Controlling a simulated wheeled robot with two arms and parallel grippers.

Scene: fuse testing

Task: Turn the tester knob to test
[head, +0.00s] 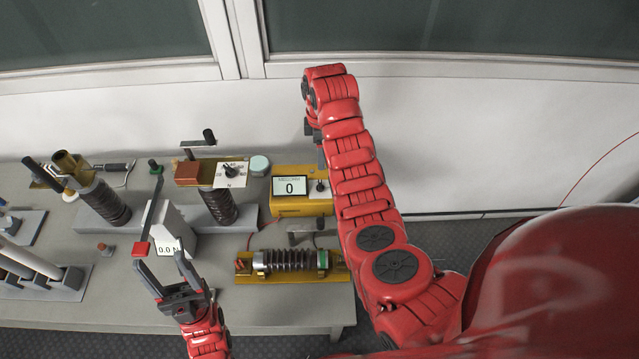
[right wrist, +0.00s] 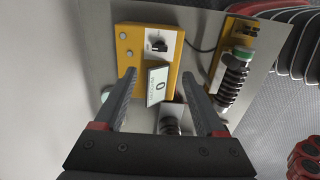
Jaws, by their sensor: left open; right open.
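The tester is a yellow box (head: 302,207) at the back right of the table, with a display reading 0 (head: 290,187). Its black knob (head: 320,187) sits on a white plate right of the display. In the right wrist view the tester (right wrist: 140,78) and its knob (right wrist: 157,44) lie beyond the fingertips. My right gripper (right wrist: 158,76) is open and empty, its fingers apart above the tester and not touching the knob. In the head view my right arm mostly hides it. My left gripper (head: 160,262) is open and empty over the front of the table.
A ribbed fuse on a yellow mount (head: 290,260) lies in front of the tester. A white gauge reading 0.0 N (head: 168,248), with a red-tipped lever, stands close to my left gripper. Ribbed insulators (head: 103,203) stand further left. A wall is behind the table.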

